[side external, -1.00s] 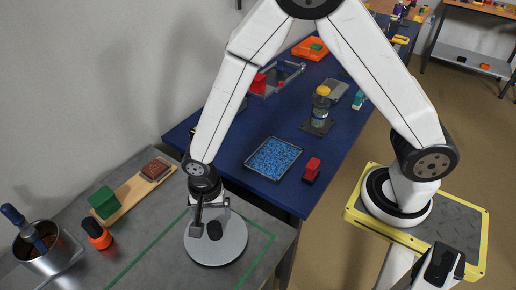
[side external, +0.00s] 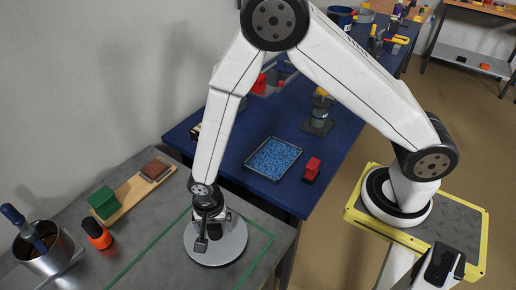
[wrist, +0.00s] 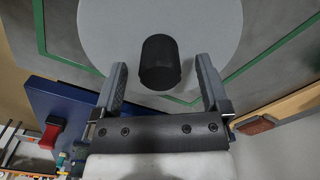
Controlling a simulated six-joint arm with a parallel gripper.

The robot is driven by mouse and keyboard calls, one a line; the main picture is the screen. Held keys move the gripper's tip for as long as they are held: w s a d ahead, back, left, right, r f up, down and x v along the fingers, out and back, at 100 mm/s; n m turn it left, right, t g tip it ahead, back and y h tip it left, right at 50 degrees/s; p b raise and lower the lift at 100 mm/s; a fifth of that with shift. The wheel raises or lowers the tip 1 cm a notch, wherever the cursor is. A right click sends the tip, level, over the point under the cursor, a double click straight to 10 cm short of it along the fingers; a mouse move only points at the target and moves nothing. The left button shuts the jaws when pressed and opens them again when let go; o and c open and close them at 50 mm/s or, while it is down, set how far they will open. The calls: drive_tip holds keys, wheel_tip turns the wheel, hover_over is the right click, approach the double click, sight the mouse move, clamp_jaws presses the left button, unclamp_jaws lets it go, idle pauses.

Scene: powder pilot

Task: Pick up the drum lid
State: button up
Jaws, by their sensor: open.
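The drum lid (side external: 228,249) is a flat, light grey disc lying on the grey bench, inside a green outline. In the wrist view the lid (wrist: 105,30) shows a black upright knob (wrist: 159,62) at its middle. My gripper (side external: 203,240) is low over the lid in the side view and hides most of the knob. In the wrist view my gripper (wrist: 161,72) is open, with one finger on each side of the knob. Gaps show between the knob and both fingers. I cannot tell whether the fingertips reach down to the lid.
A steel pot (side external: 50,250) with a blue-handled tool, an orange-and-black object (side external: 97,234) and a wooden board (side external: 134,193) with a green block (side external: 103,202) stand left of the lid. A blue table (side external: 225,160) with a blue-filled tray (side external: 250,167) lies behind.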

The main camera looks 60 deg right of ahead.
drive_tip(key=shift+f, duration=0.8)
clamp_jaws()
